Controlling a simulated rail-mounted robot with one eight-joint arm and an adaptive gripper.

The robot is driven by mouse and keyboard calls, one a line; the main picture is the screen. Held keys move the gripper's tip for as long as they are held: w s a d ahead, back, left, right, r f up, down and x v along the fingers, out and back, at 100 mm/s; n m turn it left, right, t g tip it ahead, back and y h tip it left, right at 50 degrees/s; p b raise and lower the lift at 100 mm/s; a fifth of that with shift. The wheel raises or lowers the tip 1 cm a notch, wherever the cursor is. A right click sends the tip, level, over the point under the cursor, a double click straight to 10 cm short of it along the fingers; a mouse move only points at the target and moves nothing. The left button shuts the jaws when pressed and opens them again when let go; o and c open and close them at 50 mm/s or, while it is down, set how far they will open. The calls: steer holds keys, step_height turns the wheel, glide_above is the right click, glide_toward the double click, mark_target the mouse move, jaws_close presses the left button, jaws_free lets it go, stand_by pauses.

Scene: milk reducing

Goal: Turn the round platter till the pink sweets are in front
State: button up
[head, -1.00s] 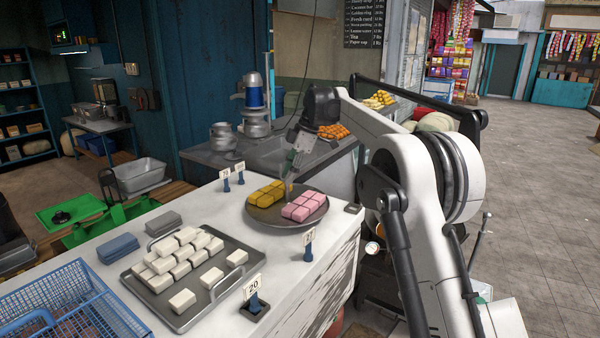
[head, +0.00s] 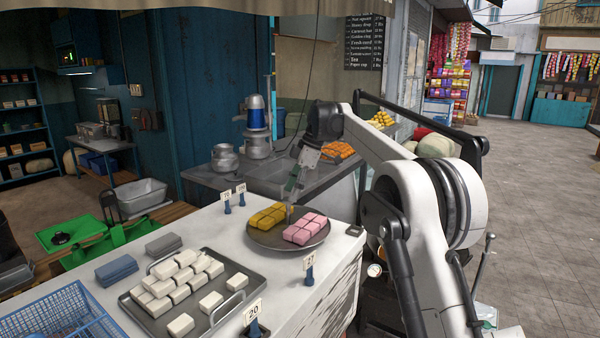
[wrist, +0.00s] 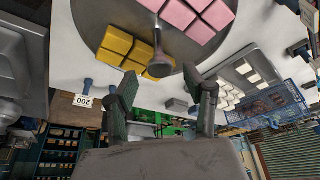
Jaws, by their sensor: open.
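The round grey platter (head: 268,237) lies on the white counter in the head view; its rim also shows in the wrist view (wrist: 98,22). Pink sweets (head: 305,229) lie on its right, nearer side, and yellow sweets (head: 268,215) on its left, farther side. The wrist view shows the pink sweets (wrist: 190,15) at the top and the yellow ones (wrist: 118,46) to the left. A knob on a short post (wrist: 160,66) stands between them. My gripper (head: 291,195) is above the platter, its fingers apart (wrist: 165,92) and empty, near the knob but apparently not around it.
Price tags stand near the platter, one in front (head: 309,268) and two behind (head: 234,196).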

steer(key=v, duration=1)
steer(key=s+d+m+t+h+b, duration=0.1)
steer(key=s+d+m+b, duration=0.2)
steer(key=s, duration=0.4)
steer(key=s+d+m+t, duration=0.2)
steer(key=s+d+m, duration=0.2)
steer(key=s, duration=0.4)
steer(key=s+d+m+t+h+b, duration=0.1)
steer(key=s+d+m+b, duration=0.2)
steer(key=s, duration=0.4)
steer(key=s+d+f+m+t+b, duration=0.1)
steer(key=s+d+f+m, duration=0.1)
steer(key=s+f, duration=0.6)
steer(key=s+d+f+m+t+h+b, duration=0.1)
steer(key=s+f+m, duration=0.3)
steer(key=s+f, duration=0.4)
steer(key=s+d+f+m+t+h, duration=0.1)
steer(key=s+d+f+m, duration=0.3)
steer(key=s+f, duration=0.4)
steer(key=s, duration=0.3)
steer(key=shift+s+f+t+b, duration=0.25)
steer(key=shift+s+t+b, duration=0.05)
steer(key=shift+t+b, duration=0.1)
